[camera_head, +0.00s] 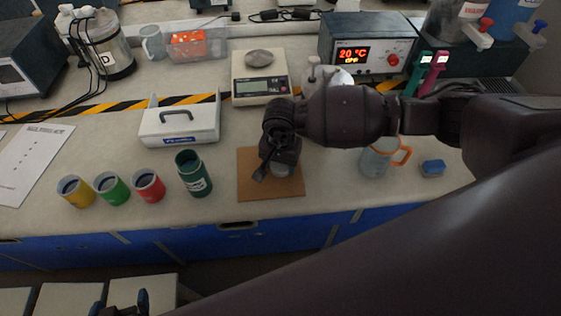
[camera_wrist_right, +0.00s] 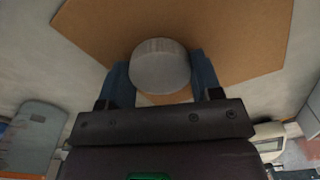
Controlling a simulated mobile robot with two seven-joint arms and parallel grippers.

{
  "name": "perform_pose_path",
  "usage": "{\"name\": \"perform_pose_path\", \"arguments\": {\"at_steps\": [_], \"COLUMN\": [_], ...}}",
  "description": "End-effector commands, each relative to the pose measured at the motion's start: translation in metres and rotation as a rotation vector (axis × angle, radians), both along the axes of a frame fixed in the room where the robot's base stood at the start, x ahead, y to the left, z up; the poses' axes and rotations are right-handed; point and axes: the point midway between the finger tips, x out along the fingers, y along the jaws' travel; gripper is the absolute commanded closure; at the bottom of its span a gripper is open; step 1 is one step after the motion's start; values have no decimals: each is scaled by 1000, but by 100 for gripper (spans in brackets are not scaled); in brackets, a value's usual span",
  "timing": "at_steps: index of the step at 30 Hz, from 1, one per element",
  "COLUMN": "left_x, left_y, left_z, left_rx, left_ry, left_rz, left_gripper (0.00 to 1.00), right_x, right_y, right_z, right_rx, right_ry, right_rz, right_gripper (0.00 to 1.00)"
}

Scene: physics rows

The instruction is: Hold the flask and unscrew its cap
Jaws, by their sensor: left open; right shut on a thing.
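The flask (camera_head: 281,171) is a grey, round thing on the brown square board, mostly hidden by my right gripper in the head view. In the right wrist view its flat grey round top (camera_wrist_right: 160,66) shows between the blue fingers. My right gripper (camera_wrist_right: 163,82) is shut on the flask, one finger on each side; I cannot tell whether the fingers bear on the cap or the body. It also shows in the head view (camera_head: 276,167), over the board. My left gripper (camera_head: 122,302) is open and empty at the bottom edge, below the bench front and away from the flask.
The brown board (camera_head: 255,188) lies near the bench's front edge. To its left stand a dark green container (camera_head: 194,174) and red (camera_head: 149,186), green (camera_head: 112,188) and yellow (camera_head: 76,191) cups. A white caddy (camera_head: 180,123) and a scale (camera_head: 262,88) stand behind.

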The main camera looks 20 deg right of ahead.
Motion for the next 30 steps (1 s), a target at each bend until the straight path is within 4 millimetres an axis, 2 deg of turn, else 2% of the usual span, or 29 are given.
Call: {"name": "perform_pose_path", "arguments": {"at_steps": [2,3,8,16,20,23,30], "left_x": [-1,-1,-1,0,1,1,1], "left_y": [0,0,0,0,0,0,0], "left_z": [-3,-3,-2,-1,2,3,4], "left_rx": [0,0,0,0,0,0,0], "left_ry": [3,3,2,1,-2,-3,-5], "left_rz": [0,0,0,0,0,0,0], "left_gripper": [7,7,7,7,7,7,7], "right_x": [0,0,0,0,1,1,1], "right_y": [0,0,0,0,0,-1,0], "right_z": [-4,-3,-3,-2,6,19,66], "right_rx": [0,0,-1,0,0,-1,0], "right_ry": [1,1,1,0,-1,-3,-4], "right_rz": [0,0,0,0,0,0,1], "right_gripper": [70,38,16,16,16,16,16]}}
